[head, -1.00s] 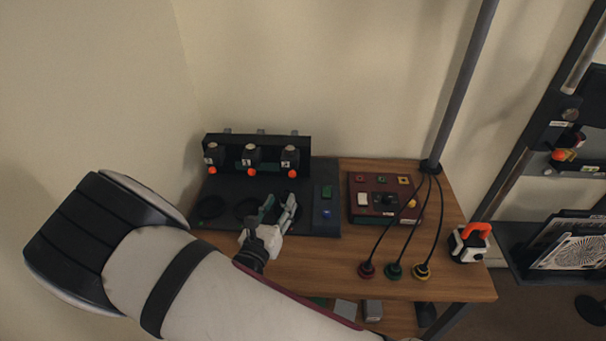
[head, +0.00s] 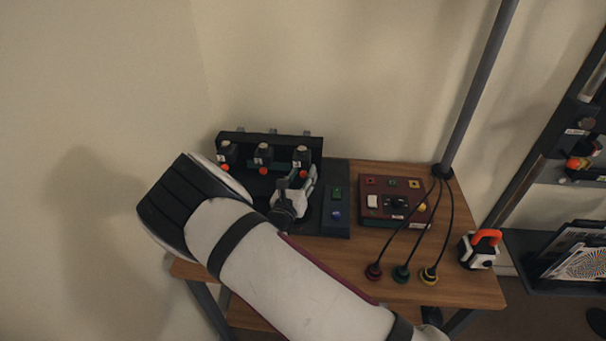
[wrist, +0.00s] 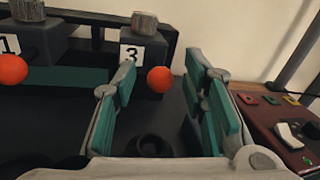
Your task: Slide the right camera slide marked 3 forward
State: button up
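The right camera slide marked 3 (head: 301,154) is a dark block with a grey cylinder on top, at the right end of the black rack. In the wrist view the slide (wrist: 145,48) shows its white label 3 and an orange ball knob (wrist: 160,79). My gripper (wrist: 163,75) is open, with green-padded fingers. In that view the knob appears between the fingertips, with a gap on each side; I cannot tell how far in it is. In the head view my gripper (head: 303,184) is just in front of slide 3, and my wrist hides part of the base.
Two similar slides, a middle one (head: 263,153) and a left one (head: 227,153), stand on the same rack. A dark panel with green and blue buttons (head: 336,213) and a red control box (head: 396,201) lie to the right. Black cables end in coloured plugs.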

jog(key=shift+w+d, duration=0.1)
jog(key=shift+w, duration=0.3)
jog(key=shift+c, duration=0.3)
grip_shut()
jog(key=d+p+v, duration=0.1)
jog(key=p+v, duration=0.1)
jog(key=v, duration=0.4)
jog(key=d+p+v, duration=0.1)
jog(key=p+v, duration=0.1)
jog(key=v, duration=0.4)
jog(key=shift+s+p, duration=0.3)
jog(key=shift+p, duration=0.1)
jog(key=shift+d+f, duration=0.1)
jog(key=shift+d, duration=0.05)
jog(key=shift+o, duration=0.3)
grip_release()
